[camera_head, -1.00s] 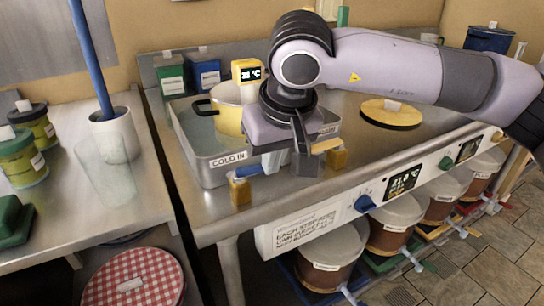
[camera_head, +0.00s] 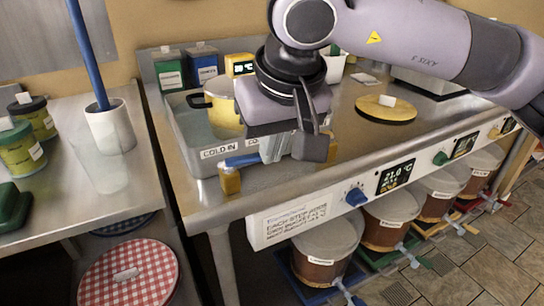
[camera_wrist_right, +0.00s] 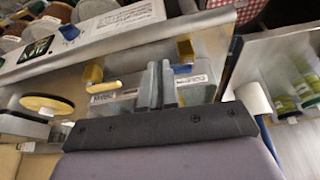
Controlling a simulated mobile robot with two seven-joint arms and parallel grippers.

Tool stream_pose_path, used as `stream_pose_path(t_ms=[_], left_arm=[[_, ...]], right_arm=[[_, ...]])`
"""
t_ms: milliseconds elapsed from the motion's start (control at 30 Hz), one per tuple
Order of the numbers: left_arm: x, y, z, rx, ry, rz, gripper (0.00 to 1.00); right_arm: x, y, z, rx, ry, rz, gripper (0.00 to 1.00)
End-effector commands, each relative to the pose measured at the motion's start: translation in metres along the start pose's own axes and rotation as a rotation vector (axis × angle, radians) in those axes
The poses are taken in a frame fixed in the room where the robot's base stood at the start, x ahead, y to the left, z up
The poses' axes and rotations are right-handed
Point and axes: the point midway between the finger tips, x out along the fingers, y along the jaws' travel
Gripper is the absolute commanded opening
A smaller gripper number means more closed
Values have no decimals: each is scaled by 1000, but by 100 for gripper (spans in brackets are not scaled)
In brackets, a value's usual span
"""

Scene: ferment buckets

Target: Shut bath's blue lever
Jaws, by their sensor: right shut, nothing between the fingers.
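The bath (camera_head: 203,160) is a grey metal basin with a COLD IN label and a yellow pot (camera_head: 224,112) in it. Its blue lever (camera_head: 241,160) sits above a yellow valve body (camera_head: 229,181) at the front left corner, pointing sideways toward my fingers. My right gripper (camera_head: 273,149) is shut and empty at the bath's front, just right of the blue lever. In the right wrist view the fingers (camera_wrist_right: 158,85) lie between the blue lever (camera_wrist_right: 183,69) and a yellow lever (camera_wrist_right: 104,86). Whether they touch the blue lever I cannot tell. My left gripper is not in view.
A blue knob (camera_head: 356,196) and a display (camera_head: 394,177) are on the counter's front panel. A black-rimmed yellow disc (camera_head: 386,108) lies to the right. Green (camera_head: 170,71) and blue (camera_head: 202,66) containers stand behind. Lidded buckets (camera_head: 328,248) sit below.

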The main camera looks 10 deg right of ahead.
Motion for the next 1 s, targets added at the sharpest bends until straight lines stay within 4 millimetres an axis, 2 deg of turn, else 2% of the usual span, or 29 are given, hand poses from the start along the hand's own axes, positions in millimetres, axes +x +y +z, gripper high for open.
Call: stream_pose_path(t_ms=[33, 200, 400, 800, 867, 967, 1000], left_arm=[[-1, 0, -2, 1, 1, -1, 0], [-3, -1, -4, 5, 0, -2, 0], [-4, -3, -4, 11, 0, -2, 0], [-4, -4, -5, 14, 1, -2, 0], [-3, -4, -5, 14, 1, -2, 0], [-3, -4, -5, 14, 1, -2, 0], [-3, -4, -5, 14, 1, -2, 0]], right_arm=[[-13, -1, -1, -2, 3, 0, 0], [-42, -1, -1, -1, 2, 0, 0], [-56, -2, 0, -1, 0, 1, 0], [-55, -5, 2, 1, -8, -14, 0], [-50, -12, 6, 7, -27, -52, 0], [-38, -40, 20, 36, -92, -189, 0], [-33, -56, 29, 57, -132, -266, 0]])
